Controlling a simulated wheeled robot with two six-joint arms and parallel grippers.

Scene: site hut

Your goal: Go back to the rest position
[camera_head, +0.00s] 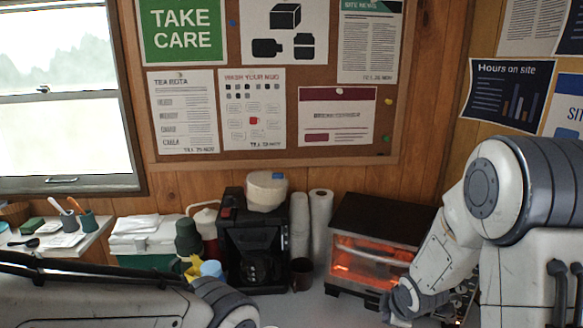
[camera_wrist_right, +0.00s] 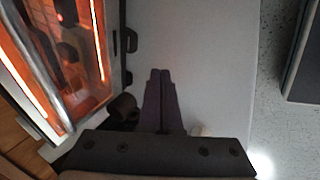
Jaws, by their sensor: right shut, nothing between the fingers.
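My right gripper shows in the wrist view (camera_wrist_right: 160,76) with its two dark fingers together and nothing between them. It is over the pale counter (camera_wrist_right: 195,50), beside the glowing toaster oven (camera_wrist_right: 75,50). In the head view my right arm comes down from the right in front of the oven (camera_head: 368,258), and the gripper is low in the picture, partly hidden by the arm. My left arm lies along the bottom left of the head view; its gripper is out of the picture.
A black coffee maker (camera_head: 255,240) stands left of the oven, with paper rolls (camera_head: 320,225) and a dark mug (camera_head: 302,274) between them. A green cup stack (camera_head: 188,238) and a red-and-white jug (camera_head: 207,222) stand further left.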

